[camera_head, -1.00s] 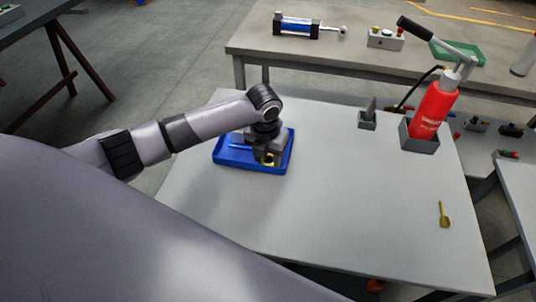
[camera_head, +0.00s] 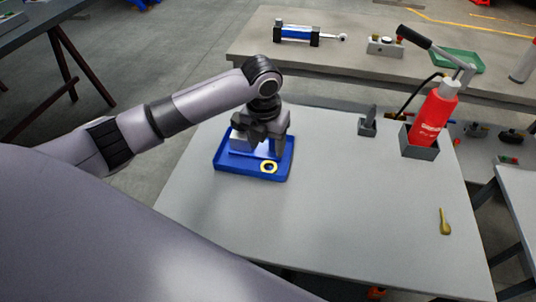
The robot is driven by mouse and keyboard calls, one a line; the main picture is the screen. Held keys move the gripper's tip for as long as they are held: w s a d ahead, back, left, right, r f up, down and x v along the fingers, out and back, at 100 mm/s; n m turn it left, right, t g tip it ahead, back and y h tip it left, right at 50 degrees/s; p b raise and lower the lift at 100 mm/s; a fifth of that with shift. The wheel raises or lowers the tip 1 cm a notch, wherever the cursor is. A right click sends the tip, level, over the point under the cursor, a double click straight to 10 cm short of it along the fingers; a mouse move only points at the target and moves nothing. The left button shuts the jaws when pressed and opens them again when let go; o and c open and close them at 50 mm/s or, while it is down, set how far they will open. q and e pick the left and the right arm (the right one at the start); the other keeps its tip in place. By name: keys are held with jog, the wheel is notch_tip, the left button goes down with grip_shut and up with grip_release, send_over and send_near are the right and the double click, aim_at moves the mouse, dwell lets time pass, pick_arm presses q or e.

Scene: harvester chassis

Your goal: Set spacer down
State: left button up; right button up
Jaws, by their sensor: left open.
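My left gripper (camera_head: 264,150) points down over the tray, behind and above the ring. It is open and apart from the ring. The gripper and arm hide much of the tray's back part. My right gripper is not in view.
A red pump bottle (camera_head: 433,118) stands in a grey holder (camera_head: 418,147) at the table's back right, beside a small grey block (camera_head: 368,124). A yellow spoon-like piece (camera_head: 445,222) lies at the right. The table's middle is clear.

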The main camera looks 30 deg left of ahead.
pick_arm(q)
jog(key=r, duration=0.3)
jog(key=shift+s+r, duration=0.25)
jog(key=shift+r, duration=0.05)
dwell(0.3)
